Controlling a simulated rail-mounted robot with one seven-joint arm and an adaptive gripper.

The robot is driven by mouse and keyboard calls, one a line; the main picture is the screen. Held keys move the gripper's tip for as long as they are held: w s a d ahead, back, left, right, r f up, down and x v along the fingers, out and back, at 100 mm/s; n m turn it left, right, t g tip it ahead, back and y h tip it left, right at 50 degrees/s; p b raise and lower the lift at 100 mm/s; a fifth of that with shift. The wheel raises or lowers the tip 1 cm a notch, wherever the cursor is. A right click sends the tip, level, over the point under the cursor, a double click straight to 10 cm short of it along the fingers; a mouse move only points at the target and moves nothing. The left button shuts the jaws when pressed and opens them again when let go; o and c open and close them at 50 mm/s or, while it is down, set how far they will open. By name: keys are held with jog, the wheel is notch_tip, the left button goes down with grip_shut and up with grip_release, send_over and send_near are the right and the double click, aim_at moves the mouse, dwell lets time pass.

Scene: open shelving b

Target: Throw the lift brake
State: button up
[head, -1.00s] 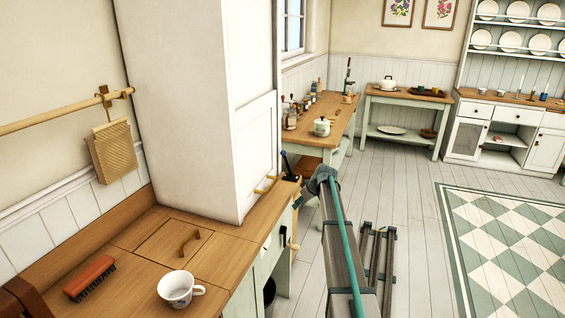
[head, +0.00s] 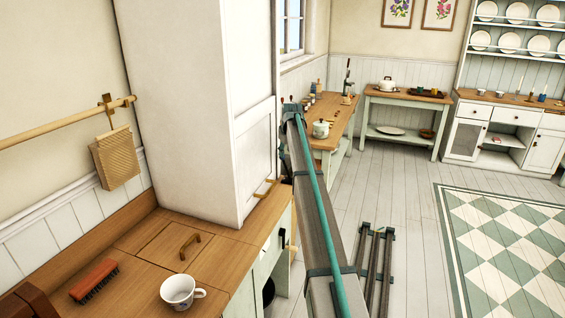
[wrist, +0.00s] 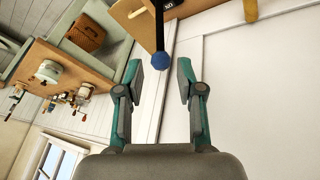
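The lift brake shows in the wrist view as a black lever with a blue ball knob (wrist: 159,60), coming in from the top edge. A small dark plate with white letters is at its base, only partly in frame. My gripper (wrist: 159,73) is open and empty. The knob lies in line with the gap between the fingertips, at or just beyond them; contact is not visible. In the head view my arm stretches toward the far end of the counter and hides the lever.
The tall white cabinet (head: 185,90) stands on the wooden counter (head: 215,262), left of my arm. A cup (head: 180,291) and a red brush (head: 93,280) are on the counter. A side table with jars and a pot (head: 321,129) stands beyond.

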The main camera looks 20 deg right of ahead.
aim_at(284, 162)
jog(key=p+x, duration=0.2)
jog(key=x, duration=0.6)
jog(key=shift+w+f, duration=0.1)
jog(key=shift+f, duration=0.25)
jog(key=shift+d, duration=0.1)
grip_shut()
